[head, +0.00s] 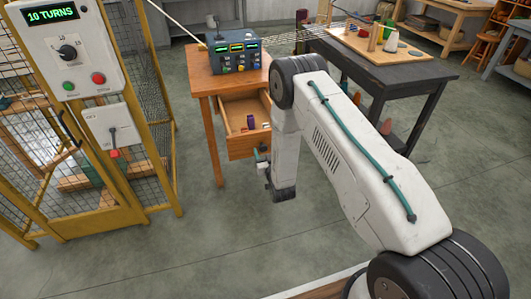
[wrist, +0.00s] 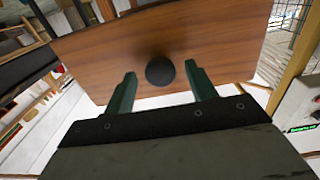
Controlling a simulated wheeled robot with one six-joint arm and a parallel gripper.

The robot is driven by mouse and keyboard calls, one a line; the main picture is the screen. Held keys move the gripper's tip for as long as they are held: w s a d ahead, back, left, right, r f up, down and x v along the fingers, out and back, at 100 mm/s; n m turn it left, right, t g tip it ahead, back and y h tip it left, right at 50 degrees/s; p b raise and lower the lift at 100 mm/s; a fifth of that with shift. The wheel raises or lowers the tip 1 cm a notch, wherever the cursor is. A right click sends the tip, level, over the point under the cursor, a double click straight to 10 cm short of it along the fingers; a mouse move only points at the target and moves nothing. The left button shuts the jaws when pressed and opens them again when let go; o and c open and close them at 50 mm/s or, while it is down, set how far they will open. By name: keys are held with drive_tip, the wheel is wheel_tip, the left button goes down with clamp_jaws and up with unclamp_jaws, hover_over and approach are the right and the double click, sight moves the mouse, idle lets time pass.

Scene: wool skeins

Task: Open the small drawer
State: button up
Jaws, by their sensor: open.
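The small drawer (head: 230,147) under the small wooden table stands pulled out in the head view, with a purple piece (head: 250,122) and other small things inside. Its wooden front (wrist: 215,45) fills the upper wrist view and has a round dark knob (wrist: 160,71). My gripper (wrist: 160,78) is open, with its green fingers on either side of the knob and gaps visible to both. In the head view my gripper (head: 262,156) is small, in front of the drawer and partly hidden by my arm.
A control box (head: 235,54) with lit displays stands on the small table (head: 200,72). A dark workbench (head: 425,72) with a wooden board is at the right. A yellow mesh cage (head: 165,120) with a control panel (head: 73,52) is at the left. The floor in front is clear.

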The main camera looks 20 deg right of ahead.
drive_tip(key=shift+s, duration=0.1)
drive_tip(key=s, duration=0.7)
drive_tip(key=shift+s, duration=0.35)
